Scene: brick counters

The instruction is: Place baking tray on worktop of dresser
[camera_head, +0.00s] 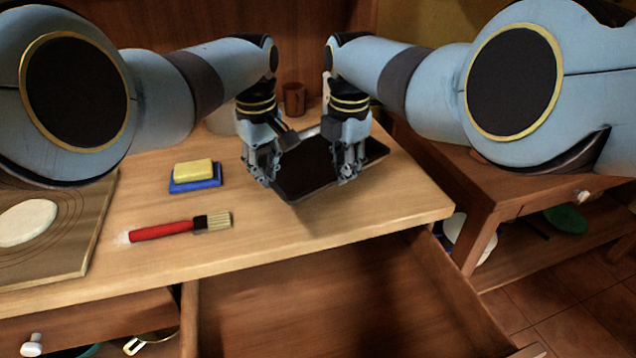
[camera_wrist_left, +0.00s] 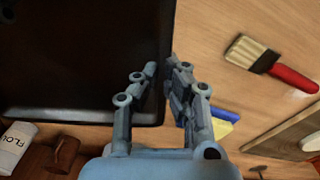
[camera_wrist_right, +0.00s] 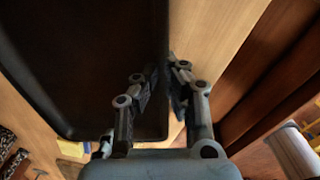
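The baking tray (camera_head: 312,165) is a dark, rectangular, shallow tray over the right part of the dresser's light wood worktop (camera_head: 330,232). I cannot tell whether it touches the worktop or is slightly above it. My left gripper (camera_head: 266,180) has its fingers on both sides of the tray's left rim; the dark tray fills much of the left wrist view (camera_wrist_left: 80,60). My right gripper (camera_head: 347,175) has its fingers on both sides of another edge, and the tray also shows in the right wrist view (camera_wrist_right: 100,60). Both grippers look closed on the rim.
A red-handled brush (camera_head: 180,228), a yellow and blue sponge-like block (camera_head: 195,175) and a board with dough (camera_head: 70,245) occupy the worktop's left. A brown mug (camera_head: 294,99) stands behind. An open drawer (camera_head: 330,300) juts out in front. A lower table (camera_head: 500,190) stands right.

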